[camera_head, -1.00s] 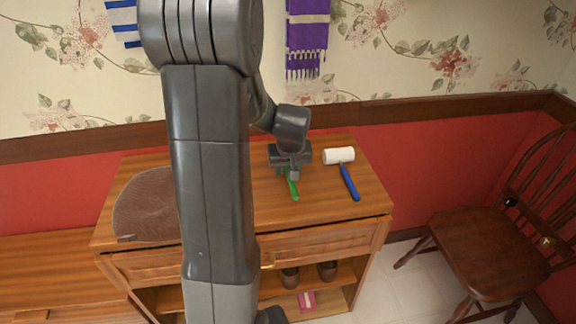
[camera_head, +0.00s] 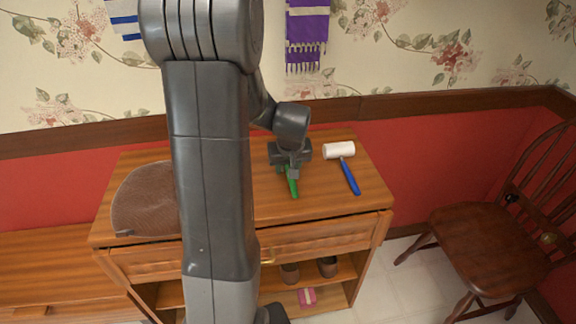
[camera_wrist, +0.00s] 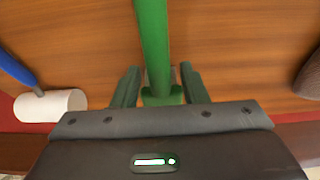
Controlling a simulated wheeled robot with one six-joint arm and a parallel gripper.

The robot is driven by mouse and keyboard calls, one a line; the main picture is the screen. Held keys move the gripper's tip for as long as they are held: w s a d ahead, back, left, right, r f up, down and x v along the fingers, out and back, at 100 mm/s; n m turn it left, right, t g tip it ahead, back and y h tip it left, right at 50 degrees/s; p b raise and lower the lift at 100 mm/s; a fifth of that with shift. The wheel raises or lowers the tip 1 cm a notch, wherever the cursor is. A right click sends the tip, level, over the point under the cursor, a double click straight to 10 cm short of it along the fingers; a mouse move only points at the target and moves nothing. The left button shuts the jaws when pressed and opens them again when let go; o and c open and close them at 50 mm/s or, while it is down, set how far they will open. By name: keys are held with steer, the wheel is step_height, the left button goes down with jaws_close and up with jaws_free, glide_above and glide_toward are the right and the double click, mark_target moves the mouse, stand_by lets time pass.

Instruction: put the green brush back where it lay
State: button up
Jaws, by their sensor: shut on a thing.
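The green brush (camera_head: 291,182) is at the top of the wooden cabinet (camera_head: 225,216), with its handle toward the front edge. My gripper (camera_head: 290,170) is above it and hides its rear part. In the wrist view the green brush (camera_wrist: 154,50) runs from the top edge down between the fingers of my gripper (camera_wrist: 156,85), which are shut on it. I cannot tell whether the brush touches the cabinet top.
A lint roller with a white head (camera_head: 339,150) and blue handle (camera_head: 350,178) lies just right of the brush. A brown woven mat or hat (camera_head: 145,203) lies at the left, partly behind my arm. A wooden chair (camera_head: 500,225) stands at the right.

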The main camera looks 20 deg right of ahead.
steer(key=o, duration=1)
steer(key=p+v, duration=0.1)
steer(key=v, duration=1.2)
steer(key=shift+s+r, duration=0.15)
steer(key=shift+r, duration=0.2)
